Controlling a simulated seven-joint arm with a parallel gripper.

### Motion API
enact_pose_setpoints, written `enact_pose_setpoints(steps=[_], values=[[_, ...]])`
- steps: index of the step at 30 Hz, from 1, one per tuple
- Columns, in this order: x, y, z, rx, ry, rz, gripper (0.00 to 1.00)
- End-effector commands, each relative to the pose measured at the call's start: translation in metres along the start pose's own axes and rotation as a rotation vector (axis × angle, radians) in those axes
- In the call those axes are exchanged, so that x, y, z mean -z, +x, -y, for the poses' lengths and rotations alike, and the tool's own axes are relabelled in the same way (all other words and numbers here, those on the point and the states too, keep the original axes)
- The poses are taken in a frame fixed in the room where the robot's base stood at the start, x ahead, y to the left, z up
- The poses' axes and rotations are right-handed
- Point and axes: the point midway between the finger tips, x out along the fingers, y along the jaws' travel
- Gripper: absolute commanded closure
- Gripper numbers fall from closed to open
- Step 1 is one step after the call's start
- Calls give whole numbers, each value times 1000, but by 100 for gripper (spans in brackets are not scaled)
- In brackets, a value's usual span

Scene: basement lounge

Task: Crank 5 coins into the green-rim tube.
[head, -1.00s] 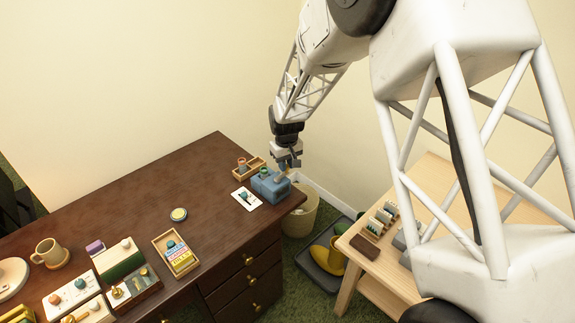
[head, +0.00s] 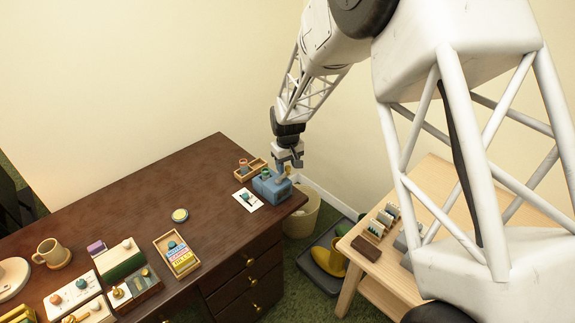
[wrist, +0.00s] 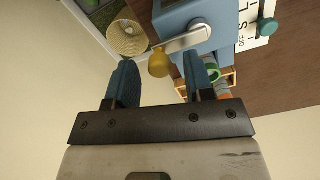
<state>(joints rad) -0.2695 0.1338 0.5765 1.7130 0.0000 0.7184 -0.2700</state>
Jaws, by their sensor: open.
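The blue coin box (head: 272,187) stands at the right end of the dark desk. In the wrist view the blue box (wrist: 190,14) has a silver crank arm (wrist: 190,37) on its side, ending in a brass knob (wrist: 159,64). The green-rim tube (wrist: 213,73) stands beside the box, partly hidden by a finger; its green rim also shows in the head view (head: 265,173). My gripper (wrist: 160,60) is open, with one finger on each side of the brass knob. Contact with the knob cannot be told. Any coins in the tube cannot be seen.
A wooden tray (head: 240,178) with another tube sits behind the box. A white card with a teal knob (head: 247,199) lies in front of it. A wastebasket (head: 303,216) stands below the desk's right end. Boxes and a mug (head: 48,250) fill the desk's left side.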

Motion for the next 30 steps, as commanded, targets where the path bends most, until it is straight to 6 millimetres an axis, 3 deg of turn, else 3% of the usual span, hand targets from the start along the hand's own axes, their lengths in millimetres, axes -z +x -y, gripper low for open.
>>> enact_pose_setpoints(steps=[8, 21, 30], values=[[0, -16, 0, 0, 0, -1, 52], [0, -68, 0, 0, 0, -2, 52], [0, -78, 0, 0, 0, 0, 52]])
